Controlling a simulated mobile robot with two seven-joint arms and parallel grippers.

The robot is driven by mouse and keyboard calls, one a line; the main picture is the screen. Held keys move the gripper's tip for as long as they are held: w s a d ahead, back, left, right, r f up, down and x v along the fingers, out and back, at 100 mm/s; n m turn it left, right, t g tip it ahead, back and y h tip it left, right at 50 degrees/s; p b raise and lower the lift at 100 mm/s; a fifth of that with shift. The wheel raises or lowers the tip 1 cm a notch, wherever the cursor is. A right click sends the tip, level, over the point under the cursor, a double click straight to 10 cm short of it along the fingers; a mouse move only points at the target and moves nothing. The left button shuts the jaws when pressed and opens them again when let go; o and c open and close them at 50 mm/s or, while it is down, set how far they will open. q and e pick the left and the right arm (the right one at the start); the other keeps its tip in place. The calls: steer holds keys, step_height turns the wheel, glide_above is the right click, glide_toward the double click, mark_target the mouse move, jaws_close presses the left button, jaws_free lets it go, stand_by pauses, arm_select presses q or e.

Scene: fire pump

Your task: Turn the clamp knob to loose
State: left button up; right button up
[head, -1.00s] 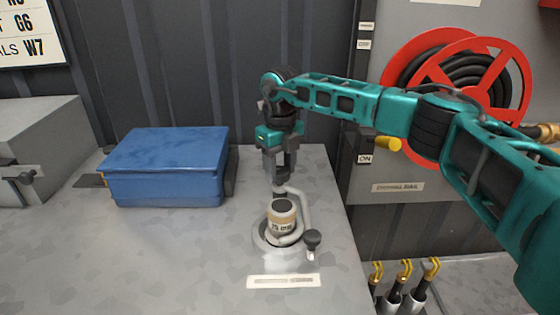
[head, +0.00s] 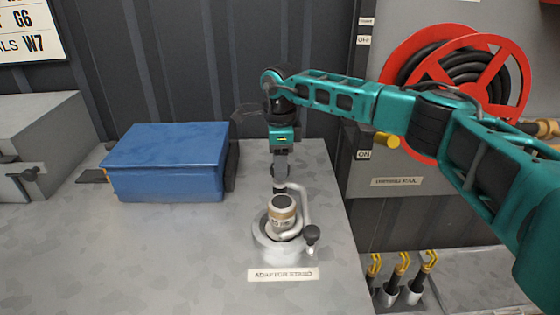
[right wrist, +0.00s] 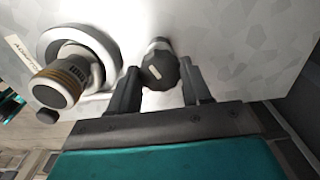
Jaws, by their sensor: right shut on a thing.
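The adaptor, a grey cylinder with a tan band and dark top (head: 283,203), stands in a round grey holder (head: 262,238) on the bench. A bent grey bar curves beside it, with a black ball knob (head: 312,233) at its front end. A dark faceted clamp knob with a pale mark (right wrist: 160,71) is behind the holder. My right gripper (head: 280,178) points down from above and is shut on this clamp knob. In the right wrist view a finger stands on each side of the knob. In the head view the gripper mostly hides it. My left gripper is out of view.
A blue box (head: 168,165) sits on the bench to the left. A label plate (head: 283,275) lies in front of the holder. A red hose reel (head: 480,75) and a panel with a yellow-ended handle (head: 387,140) are at right. The front left bench is clear.

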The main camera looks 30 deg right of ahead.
steer(key=n, duration=1.3)
stand_by(0.7)
steer(key=o, duration=1)
steer(key=shift+o, duration=0.2)
step_height(320, 180, up, 13)
steer(key=shift+s+f, duration=0.1)
